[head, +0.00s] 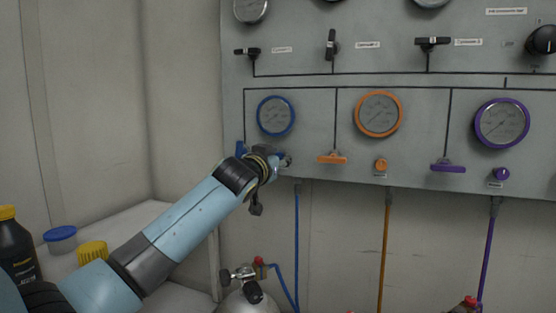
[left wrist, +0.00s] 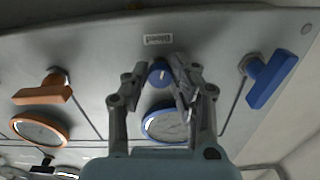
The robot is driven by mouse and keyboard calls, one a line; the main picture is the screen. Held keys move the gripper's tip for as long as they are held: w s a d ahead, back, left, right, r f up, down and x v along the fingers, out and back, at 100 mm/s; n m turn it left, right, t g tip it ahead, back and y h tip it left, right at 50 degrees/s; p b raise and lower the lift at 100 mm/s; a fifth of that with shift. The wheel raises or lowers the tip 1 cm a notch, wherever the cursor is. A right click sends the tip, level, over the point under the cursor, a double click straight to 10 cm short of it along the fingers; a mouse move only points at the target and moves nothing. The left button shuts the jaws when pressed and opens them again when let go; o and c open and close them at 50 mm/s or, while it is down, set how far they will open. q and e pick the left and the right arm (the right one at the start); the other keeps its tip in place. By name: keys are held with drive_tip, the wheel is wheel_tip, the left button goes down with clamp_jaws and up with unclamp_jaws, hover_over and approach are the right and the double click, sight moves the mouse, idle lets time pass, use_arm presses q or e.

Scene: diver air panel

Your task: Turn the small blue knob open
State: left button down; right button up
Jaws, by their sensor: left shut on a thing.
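The small blue knob (left wrist: 160,73) is on the grey panel, under a white label, in the left wrist view. My left gripper (left wrist: 158,80) has one finger on each side of it and is shut on it. In the head view my left gripper (head: 282,160) is at the panel's lower edge, below the blue-rimmed gauge (head: 276,116), and hides the knob. My right gripper is in neither view.
A blue lever handle (left wrist: 271,79) is beside the gripper. An orange lever (head: 332,158) and an orange knob (head: 381,166) are to the right in the head view. A gas cylinder (head: 247,300) stands below. Bottles and a blue-lidded jar (head: 61,239) are at left.

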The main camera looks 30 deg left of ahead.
use_arm(q)
drive_tip(key=shift+f, duration=0.2)
drive_tip(key=c, duration=1.1)
unclamp_jaws()
drive_tip(key=shift+r, duration=0.1)
drive_tip(key=v, duration=1.2)
